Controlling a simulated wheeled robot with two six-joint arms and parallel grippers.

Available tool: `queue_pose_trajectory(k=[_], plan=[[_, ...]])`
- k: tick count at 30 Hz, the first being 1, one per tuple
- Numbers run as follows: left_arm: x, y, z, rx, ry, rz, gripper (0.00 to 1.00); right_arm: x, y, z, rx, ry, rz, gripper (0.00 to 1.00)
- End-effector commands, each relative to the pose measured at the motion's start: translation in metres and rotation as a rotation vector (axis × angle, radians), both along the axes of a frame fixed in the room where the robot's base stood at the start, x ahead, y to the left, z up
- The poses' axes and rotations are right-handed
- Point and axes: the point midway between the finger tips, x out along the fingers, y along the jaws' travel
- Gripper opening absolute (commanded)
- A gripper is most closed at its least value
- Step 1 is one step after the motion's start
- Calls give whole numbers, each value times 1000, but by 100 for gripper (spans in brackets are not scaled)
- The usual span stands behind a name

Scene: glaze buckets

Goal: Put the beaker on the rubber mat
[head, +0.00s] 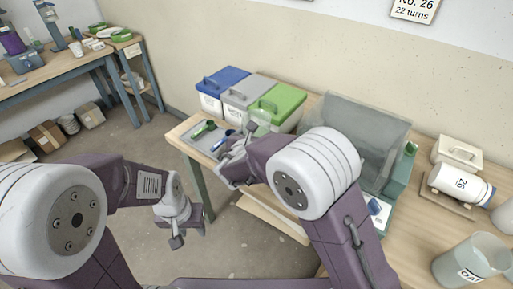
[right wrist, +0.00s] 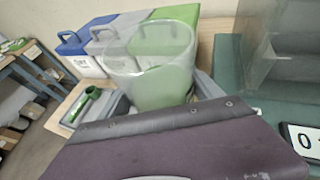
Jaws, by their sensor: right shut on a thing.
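A clear, see-through beaker (right wrist: 150,80) stands out in front of the green-lidded bucket in the right wrist view; it shows faintly in the head view (head: 262,122). My right gripper (head: 236,147) is shut on it, above the table's left part; my own arm link hides most of the fingers. My left gripper (head: 188,236) hangs open and empty over the floor, left of the table and away from the beaker. I cannot make out a rubber mat for certain in either view.
Blue (head: 225,80), grey (head: 248,90) and green (head: 283,100) lidded buckets stand behind. A clear-sided booth (head: 365,125), a white bottle (head: 458,186) and a labelled container (head: 470,262) are to the right.

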Motion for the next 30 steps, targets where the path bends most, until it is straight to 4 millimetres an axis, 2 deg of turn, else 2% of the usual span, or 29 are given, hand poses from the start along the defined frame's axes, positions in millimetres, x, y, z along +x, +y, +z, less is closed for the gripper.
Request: queue_pose_trajectory(k=[4,9,11,22,23,24,25,30], plan=[[0,0,-1,0,0,0,40,1,0,-3,1,-5,-1,2],[0,0,-9,0,0,0,40,0,0,-31,0,-3,0,2],[0,0,-10,0,0,0,40,0,0,-36,0,-4,1,2],[0,0,-13,0,0,0,40,1,0,-40,2,-6,0,2],[0,0,-12,0,0,0,40,0,0,-41,1,-1,1,80],[0,0,-12,0,0,0,40,0,0,-40,1,-1,1,92],[0,0,-12,0,0,0,40,0,0,-40,1,-1,1,97],[0,0,-12,0,0,0,40,0,0,-40,1,-1,1,97]])
